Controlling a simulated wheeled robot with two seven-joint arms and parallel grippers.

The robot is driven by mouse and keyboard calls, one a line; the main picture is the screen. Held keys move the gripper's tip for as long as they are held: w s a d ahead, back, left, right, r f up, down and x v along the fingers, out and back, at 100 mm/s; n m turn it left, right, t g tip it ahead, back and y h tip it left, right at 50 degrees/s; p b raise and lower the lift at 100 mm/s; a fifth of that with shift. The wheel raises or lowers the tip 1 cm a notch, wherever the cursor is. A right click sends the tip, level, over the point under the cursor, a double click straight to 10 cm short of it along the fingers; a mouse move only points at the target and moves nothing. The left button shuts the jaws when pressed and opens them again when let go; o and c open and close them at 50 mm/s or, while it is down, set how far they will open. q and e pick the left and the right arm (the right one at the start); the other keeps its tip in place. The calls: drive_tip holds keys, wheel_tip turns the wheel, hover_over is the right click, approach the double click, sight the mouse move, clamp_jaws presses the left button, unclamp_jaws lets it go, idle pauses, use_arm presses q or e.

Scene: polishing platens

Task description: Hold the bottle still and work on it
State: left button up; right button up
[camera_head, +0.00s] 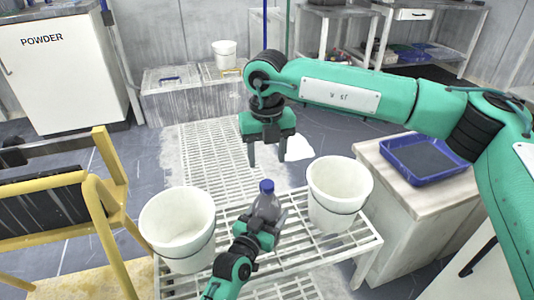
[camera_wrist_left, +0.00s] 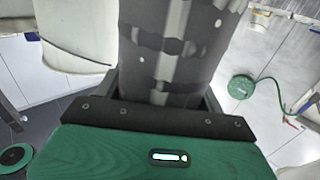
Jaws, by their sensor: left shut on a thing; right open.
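A dark, slightly see-through bottle (camera_head: 268,206) with a blue cap stands upright on a white slatted rack (camera_head: 320,250) in the head view. My left gripper (camera_head: 264,222) comes in from the bottom and is shut around the bottle's body. The bottle fills the upper middle of the left wrist view (camera_wrist_left: 170,45), between the fingers. My right gripper (camera_head: 267,158) hangs above and a little behind the cap. It points down, its fingers are apart, and nothing is between them. It is not touching the bottle.
White buckets stand left (camera_head: 178,225) and right (camera_head: 338,190) of the bottle, close by. A blue tray (camera_head: 424,158) lies on a cabinet at the right. A yellow frame (camera_head: 105,220) stands at the left. A floor grating (camera_head: 215,145) lies behind.

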sight(267, 184)
drive_tip(key=m, duration=1.2)
drive_tip(key=shift+m, duration=0.3)
drive_tip(key=shift+f, duration=4)
drive_tip(key=c, duration=1)
